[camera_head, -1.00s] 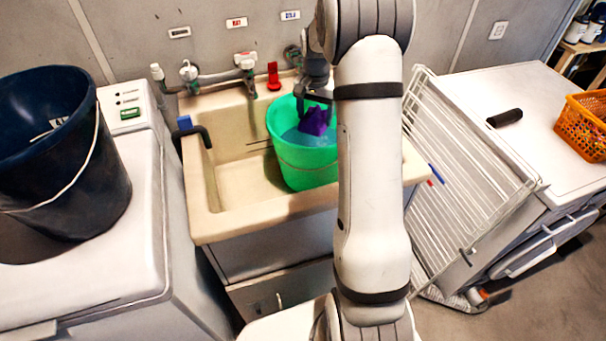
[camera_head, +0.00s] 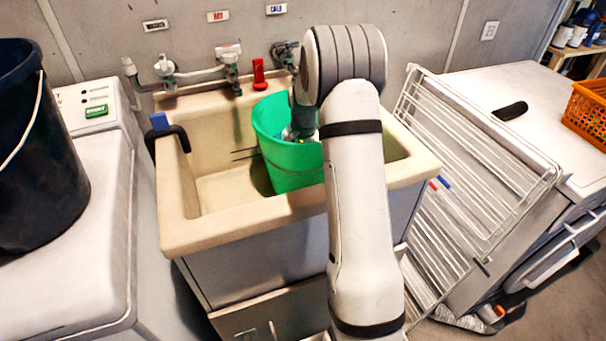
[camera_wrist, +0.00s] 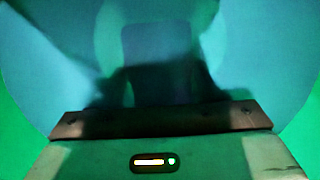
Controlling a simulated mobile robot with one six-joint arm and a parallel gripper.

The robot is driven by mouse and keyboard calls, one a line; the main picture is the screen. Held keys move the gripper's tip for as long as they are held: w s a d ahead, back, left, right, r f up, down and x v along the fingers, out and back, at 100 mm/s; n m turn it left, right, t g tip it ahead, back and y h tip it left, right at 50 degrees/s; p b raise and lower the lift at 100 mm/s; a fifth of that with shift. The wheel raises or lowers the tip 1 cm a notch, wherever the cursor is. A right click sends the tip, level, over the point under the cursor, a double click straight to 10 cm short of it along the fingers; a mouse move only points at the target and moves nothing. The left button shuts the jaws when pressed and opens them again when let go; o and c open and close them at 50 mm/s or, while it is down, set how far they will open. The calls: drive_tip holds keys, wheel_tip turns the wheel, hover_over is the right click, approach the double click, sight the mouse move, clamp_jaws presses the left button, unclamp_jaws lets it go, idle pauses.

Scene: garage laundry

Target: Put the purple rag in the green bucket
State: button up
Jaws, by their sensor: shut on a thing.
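The green bucket (camera_head: 290,167) stands in the right part of the sink, with its right side behind my arm. My gripper (camera_head: 299,132) is down inside the bucket, its fingertips hidden by the near wall. The purple rag is hidden in the head view. In the wrist view a dim, dark bluish-purple shape in front of my gripper looks like the purple rag (camera_wrist: 160,75), shut in the jaws. Blue-green bucket interior surrounds it. The picture is too dark to tell whether the rag touches the bottom.
The beige sink (camera_head: 215,235) has a free left basin. Taps (camera_head: 165,68) and a red bottle-like item (camera_head: 259,75) are behind it. A dark bucket (camera_head: 35,160) stands on the left washer. A white drying rack (camera_head: 480,170) leans at the right, near an orange basket (camera_head: 588,112).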

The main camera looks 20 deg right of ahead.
drive_tip(key=shift+f+b, duration=0.3)
drive_tip(key=shift+f, duration=1.7)
drive_tip(key=shift+f, duration=0.15)
drive_tip(key=o, duration=1)
drive_tip(key=shift+c, duration=0.2)
wheel_tip(320, 180, up, 12)
drive_tip(key=shift+r+p, duration=0.15)
drive_tip(key=shift+p, duration=0.8)
